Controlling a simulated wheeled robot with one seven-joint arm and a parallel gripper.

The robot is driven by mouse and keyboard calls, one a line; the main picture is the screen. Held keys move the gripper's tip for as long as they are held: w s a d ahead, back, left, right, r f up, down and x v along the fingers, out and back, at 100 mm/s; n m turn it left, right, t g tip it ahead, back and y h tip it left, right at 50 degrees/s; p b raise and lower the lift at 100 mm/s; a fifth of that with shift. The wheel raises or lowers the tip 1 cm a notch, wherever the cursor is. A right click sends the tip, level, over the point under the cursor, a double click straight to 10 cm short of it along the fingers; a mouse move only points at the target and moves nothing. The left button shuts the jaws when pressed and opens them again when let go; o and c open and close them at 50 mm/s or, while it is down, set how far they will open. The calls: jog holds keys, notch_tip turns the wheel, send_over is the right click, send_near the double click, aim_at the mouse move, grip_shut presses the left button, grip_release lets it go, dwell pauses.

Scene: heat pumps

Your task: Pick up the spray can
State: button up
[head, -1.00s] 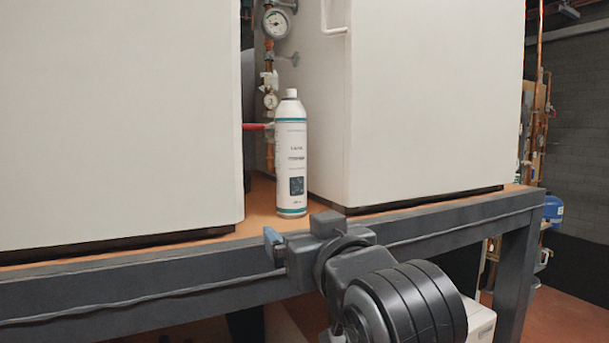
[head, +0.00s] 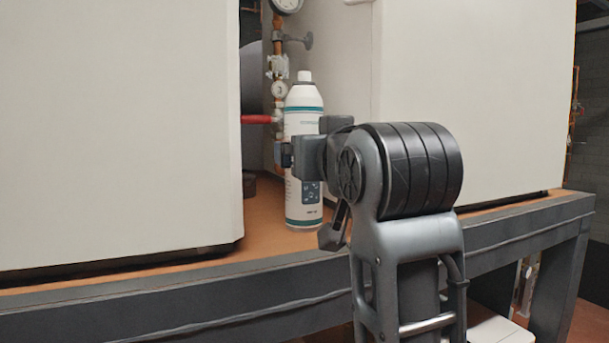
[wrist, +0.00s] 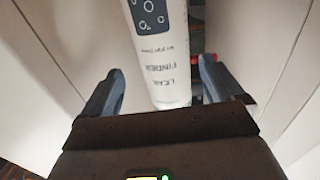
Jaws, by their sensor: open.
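The spray can (head: 303,205) is white with teal bands and a white cap. It stands upright on the orange-brown bench top, in the gap between two large white units. My gripper (head: 302,152) is at the can's upper body, and hides part of its middle in the head view. In the wrist view the can (wrist: 160,50) reaches down between the two fingers of my open gripper (wrist: 160,92).
The left white unit (head: 115,130) and right white unit (head: 470,80) flank the can. Copper piping with a gauge (head: 279,89) and a red lever (head: 257,119) stands behind it. The bench's dark front rail (head: 150,300) runs below.

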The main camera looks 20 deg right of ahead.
jog(key=w+p, duration=0.1)
jog(key=w, duration=0.5)
jog(key=shift+f, duration=0.3)
jog(key=shift+d, duration=0.15)
jog(key=shift+r, duration=0.1)
jog(key=c, duration=1.5)
